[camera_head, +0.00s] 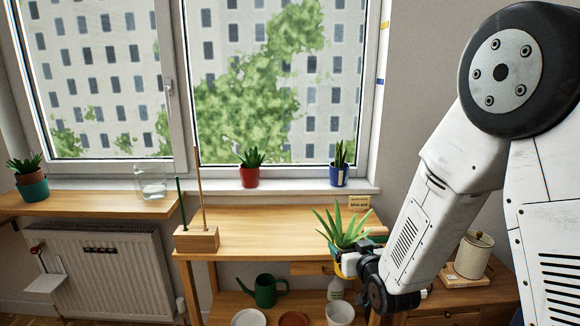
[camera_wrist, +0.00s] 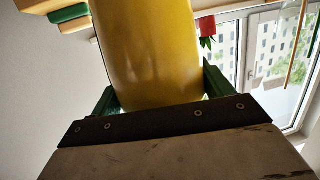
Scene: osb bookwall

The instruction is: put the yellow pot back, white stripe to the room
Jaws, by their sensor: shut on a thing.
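The yellow pot (camera_wrist: 148,50) fills the middle of the wrist view, between the green fingers of my gripper (camera_wrist: 160,88). My gripper (camera_head: 352,252) is shut on it. In the head view the pot (camera_head: 347,263) is partly hidden by my gripper and wrist, at the front right of the wooden table, with a spiky green plant (camera_head: 343,226) upright in it. No white stripe shows on the side facing the wrist camera; a pale patch shows in the head view, but I cannot tell if it is the stripe.
A red pot (camera_head: 249,177) and a blue pot (camera_head: 338,177) stand on the windowsill (camera_head: 295,187). A wooden block with upright sticks (camera_head: 197,239) is on the table's left. A glass jar (camera_head: 150,181) and a lidded canister (camera_head: 472,256) stand at the sides. The table's middle (camera_head: 265,220) is clear.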

